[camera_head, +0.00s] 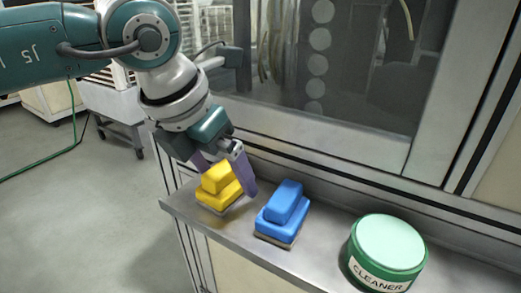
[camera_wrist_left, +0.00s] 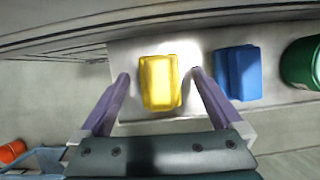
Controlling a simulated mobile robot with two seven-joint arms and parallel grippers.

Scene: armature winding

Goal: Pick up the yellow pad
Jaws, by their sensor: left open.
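The yellow pad (camera_head: 219,187) sits on the metal ledge near its left end, with a raised yellow grip on top. My left gripper (camera_head: 222,178) is open, with its two purple fingers around the pad, one on each side. In the left wrist view the yellow pad (camera_wrist_left: 160,82) lies between the open fingertips of the left gripper (camera_wrist_left: 159,78), with gaps showing on both sides. Part of the pad is hidden behind a finger in the head view. My right gripper is not in view.
A blue pad (camera_head: 282,213) sits just right of the yellow pad, close to the right finger. A green cleaner tin (camera_head: 386,254) stands further right on the ledge (camera_head: 318,248). A window frame rises behind. The ledge ends just left of the yellow pad.

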